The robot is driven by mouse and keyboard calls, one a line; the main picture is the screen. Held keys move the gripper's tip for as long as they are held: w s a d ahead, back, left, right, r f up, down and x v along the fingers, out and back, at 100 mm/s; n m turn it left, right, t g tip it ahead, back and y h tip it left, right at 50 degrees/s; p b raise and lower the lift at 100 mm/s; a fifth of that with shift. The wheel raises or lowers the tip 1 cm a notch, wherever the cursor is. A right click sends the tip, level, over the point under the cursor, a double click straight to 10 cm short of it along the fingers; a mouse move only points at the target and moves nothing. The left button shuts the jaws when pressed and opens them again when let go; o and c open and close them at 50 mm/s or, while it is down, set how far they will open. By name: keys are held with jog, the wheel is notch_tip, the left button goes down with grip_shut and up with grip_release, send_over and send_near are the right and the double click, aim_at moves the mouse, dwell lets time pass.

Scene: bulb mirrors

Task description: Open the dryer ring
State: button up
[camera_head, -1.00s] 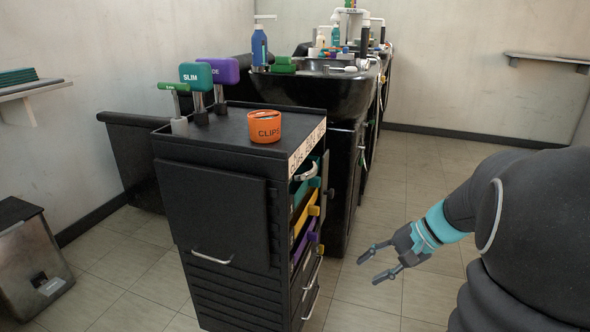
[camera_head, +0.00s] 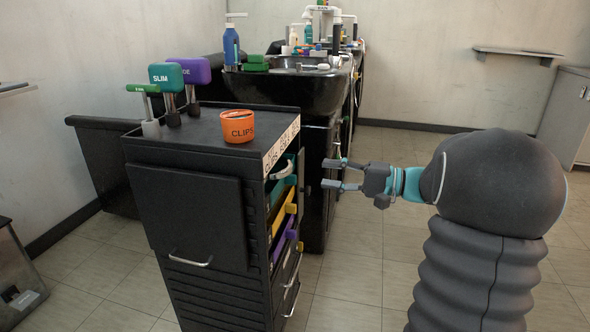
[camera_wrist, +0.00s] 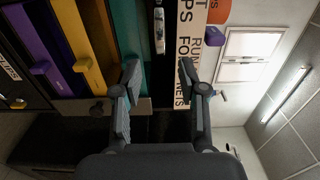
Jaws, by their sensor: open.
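A curved silvery piece (camera_head: 283,170) juts from the upper right side of the black cart (camera_head: 190,215), just under its lettered edge; it looks like the dryer ring, but I cannot be sure. In the wrist view, a small silvery piece (camera_wrist: 159,30) shows on the dark panel, beyond the gap between my fingers. My gripper (camera_head: 335,174) is open and empty to the right of the cart, its fingers pointing left toward the cart's side. Clear space shows between the fingertips and the silvery piece. In the wrist view, my gripper (camera_wrist: 159,66) has its fingers apart.
Below the silvery piece are teal, yellow (camera_head: 284,212) and purple (camera_head: 283,240) drawers with protruding knobs. An orange clips cup (camera_head: 238,127) and several upright tools stand on the cart. A black basin (camera_head: 290,92) is behind. The floor to the right is open.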

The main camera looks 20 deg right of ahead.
jog(key=x, duration=0.9)
jog(key=shift+p, duration=0.3)
grip_shut()
